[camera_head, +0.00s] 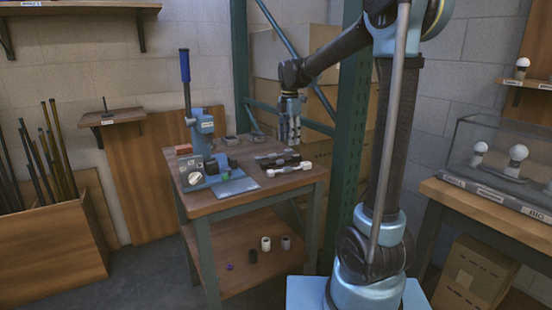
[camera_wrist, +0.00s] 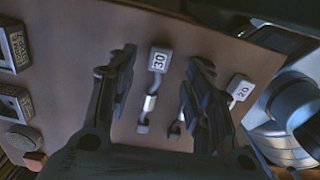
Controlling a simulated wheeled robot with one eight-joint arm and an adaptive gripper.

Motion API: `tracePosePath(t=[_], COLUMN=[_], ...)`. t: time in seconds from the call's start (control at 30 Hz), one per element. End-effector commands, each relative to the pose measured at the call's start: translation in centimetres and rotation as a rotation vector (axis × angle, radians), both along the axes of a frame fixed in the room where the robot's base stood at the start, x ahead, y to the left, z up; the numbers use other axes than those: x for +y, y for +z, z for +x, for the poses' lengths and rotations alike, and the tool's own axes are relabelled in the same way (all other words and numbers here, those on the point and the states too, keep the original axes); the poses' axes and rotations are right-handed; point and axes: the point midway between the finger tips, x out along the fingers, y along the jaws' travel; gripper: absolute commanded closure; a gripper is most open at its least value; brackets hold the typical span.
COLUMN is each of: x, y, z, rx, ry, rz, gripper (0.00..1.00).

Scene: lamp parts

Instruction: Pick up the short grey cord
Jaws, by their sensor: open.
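My gripper (camera_head: 290,138) is open and empty above the table, over the row of cords. In the wrist view its two fingers (camera_wrist: 162,64) are apart. A light grey cord piece (camera_wrist: 148,104) with a white tag marked 30 (camera_wrist: 159,60) shows between them, on the tabletop. A second tag, marked 20 (camera_wrist: 239,88), shows beyond the right finger, which partly hides its cord. In the head view the cords lie side by side: darker ones (camera_head: 279,162) behind and a white one (camera_head: 290,169) in front. I cannot tell which is the short grey one.
The wooden table (camera_head: 225,203) carries a blue lever press (camera_head: 203,150) on its left. Small dark trays (camera_head: 257,136) sit at the back. A green rack post (camera_head: 352,125) stands close on the right. Several small cylinders (camera_head: 266,243) stand on the lower shelf.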

Motion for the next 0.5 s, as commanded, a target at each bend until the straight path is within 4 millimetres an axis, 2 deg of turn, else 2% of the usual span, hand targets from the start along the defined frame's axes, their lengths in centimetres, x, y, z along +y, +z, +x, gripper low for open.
tracePosePath(t=[0.3, 0.5], x=[-0.3, -0.3], y=[-3.9, -4.8], z=[0.4, 0.3], rx=[0.000, -0.001], ry=[0.000, 0.000], rz=[0.000, -0.001], gripper=[0.53, 0.53])
